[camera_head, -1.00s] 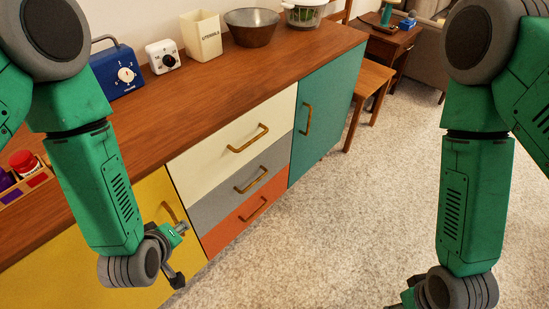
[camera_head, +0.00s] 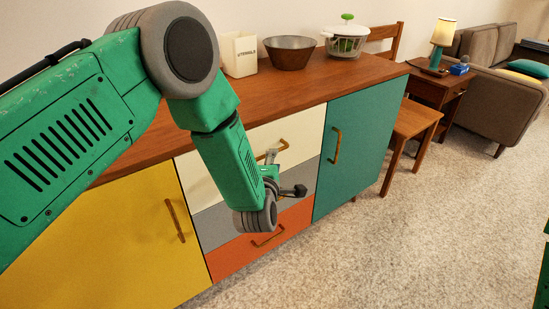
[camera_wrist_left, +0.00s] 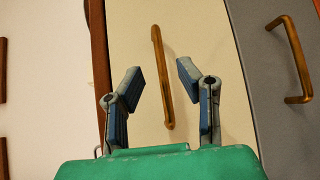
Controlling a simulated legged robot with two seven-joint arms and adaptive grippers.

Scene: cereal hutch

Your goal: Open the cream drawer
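The cream drawer (camera_head: 305,129) is the top one of a stack in the sideboard, and its front looks closed. Its brass handle (camera_head: 271,153) shows partly behind my left arm. In the left wrist view the cream front (camera_wrist_left: 208,35) fills the middle, with the handle (camera_wrist_left: 161,75) upright in the picture between the fingers. My left gripper (camera_head: 286,180) is in front of the drawers; in the wrist view its two fingers (camera_wrist_left: 159,82) are spread apart, with the handle beyond or between them; contact cannot be told. My right gripper is out of view.
Below the cream drawer are a grey drawer (camera_head: 213,226) and an orange drawer (camera_head: 235,258). A yellow door (camera_head: 120,230) is at left, a teal door (camera_head: 365,135) at right. A bowl (camera_head: 289,52) and a utensil holder (camera_head: 239,55) stand on top. Carpet in front is clear.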

